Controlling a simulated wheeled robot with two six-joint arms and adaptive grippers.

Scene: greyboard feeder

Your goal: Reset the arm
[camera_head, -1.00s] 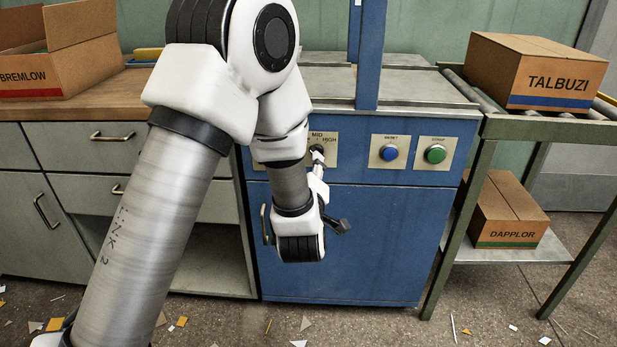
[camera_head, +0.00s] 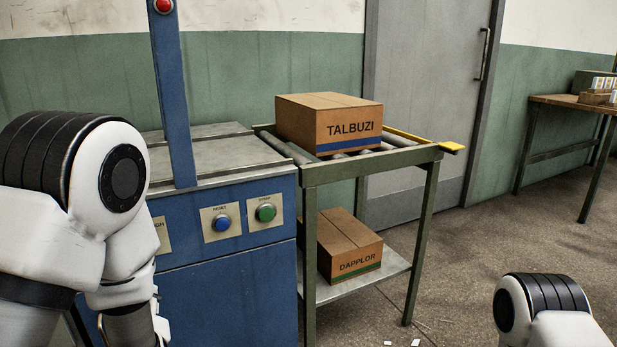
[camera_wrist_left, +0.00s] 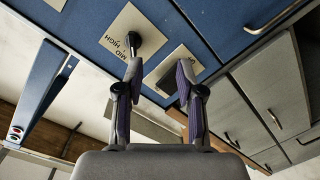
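My left arm (camera_head: 75,190) fills the left edge of the head view, its gripper out of frame there. In the left wrist view my left gripper (camera_wrist_left: 158,76) is open, with a clear gap between its dark, purple-sided fingers. Its fingertips are close to the blue cabinet front, near a black selector knob (camera_wrist_left: 148,42) on a cream plate (camera_wrist_left: 122,28) marked MID and HIGH. The knob is just past the left fingertip; I cannot tell whether they touch. Part of my right arm (camera_head: 545,310) shows at the lower right of the head view; its gripper is not shown.
The blue machine (camera_head: 225,280) has a blue button (camera_head: 222,223) and a green button (camera_head: 266,212), with a red button (camera_head: 163,6) on its post. Right of it, a roller stand (camera_head: 425,240) holds the TALBUZI box (camera_head: 330,120) above the DAPPLOR box (camera_head: 345,245). Open floor lies further right.

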